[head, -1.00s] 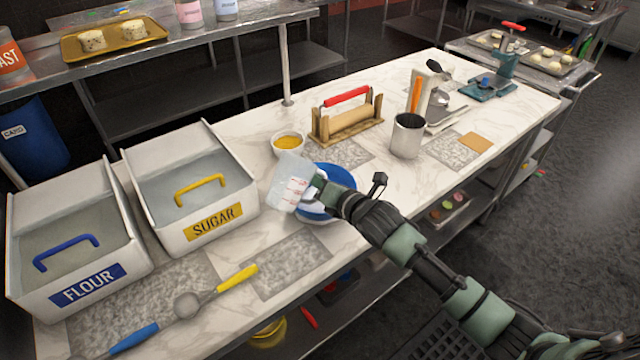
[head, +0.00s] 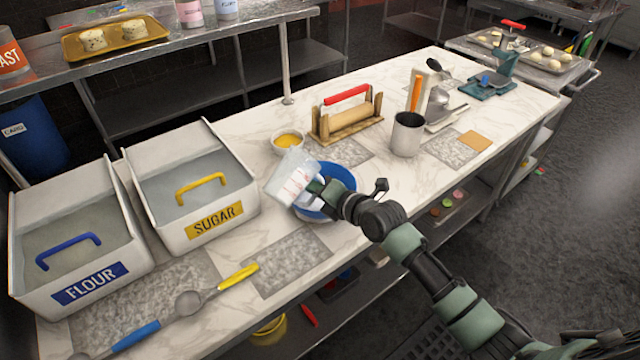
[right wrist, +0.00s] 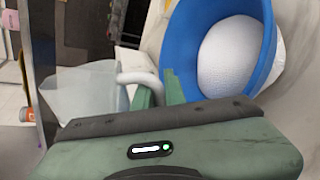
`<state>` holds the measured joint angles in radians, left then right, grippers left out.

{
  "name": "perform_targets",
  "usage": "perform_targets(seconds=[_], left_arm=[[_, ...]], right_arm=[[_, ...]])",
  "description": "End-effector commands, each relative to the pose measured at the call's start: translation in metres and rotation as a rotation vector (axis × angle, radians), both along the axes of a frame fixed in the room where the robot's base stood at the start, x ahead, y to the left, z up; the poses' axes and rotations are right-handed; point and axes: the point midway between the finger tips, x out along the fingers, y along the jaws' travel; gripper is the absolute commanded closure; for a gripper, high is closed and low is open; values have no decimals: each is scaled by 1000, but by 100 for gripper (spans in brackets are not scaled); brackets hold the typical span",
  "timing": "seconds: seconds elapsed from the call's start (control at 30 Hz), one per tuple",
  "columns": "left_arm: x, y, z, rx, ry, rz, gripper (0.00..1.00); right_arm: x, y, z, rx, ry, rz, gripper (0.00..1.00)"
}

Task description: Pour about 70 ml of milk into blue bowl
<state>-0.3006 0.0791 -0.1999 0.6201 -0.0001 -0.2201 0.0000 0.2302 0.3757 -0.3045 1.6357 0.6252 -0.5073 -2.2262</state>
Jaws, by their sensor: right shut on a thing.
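The clear measuring jug (head: 288,181) with red markings is tilted at the left side of the blue bowl (head: 345,174). My right gripper (head: 320,190) is shut on the jug's handle, beside and partly over the bowl. In the right wrist view the jug (right wrist: 82,95) is on the left, and the white handle (right wrist: 138,78) runs between the fingers (right wrist: 158,92). The blue bowl (right wrist: 187,45) there holds a rounded white mass (right wrist: 232,55). The milk level in the jug is unclear, and no stream shows. My left gripper is out of view.
A small bowl of yellow contents (head: 288,134) stands just behind the jug. The sugar bin (head: 225,232) and flour bin (head: 75,295) are to the left. A rolling pin stand (head: 348,132) and steel cup (head: 406,140) are behind and right. Long-handled scoops (head: 190,303) lie in front.

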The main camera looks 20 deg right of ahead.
Motion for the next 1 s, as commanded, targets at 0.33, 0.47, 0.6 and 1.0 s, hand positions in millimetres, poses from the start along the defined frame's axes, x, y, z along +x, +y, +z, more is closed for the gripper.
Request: perform_targets(seconds=[0.33,0.47,0.6,1.0], left_arm=[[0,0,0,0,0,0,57],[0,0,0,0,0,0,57],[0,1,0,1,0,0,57],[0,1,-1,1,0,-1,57]], right_arm=[[-1,3,-3,52,26,0,100],[-2,3,-6,73,39,1,100],[-2,4,-8,95,52,2,100],[-2,4,-7,107,55,5,100]])
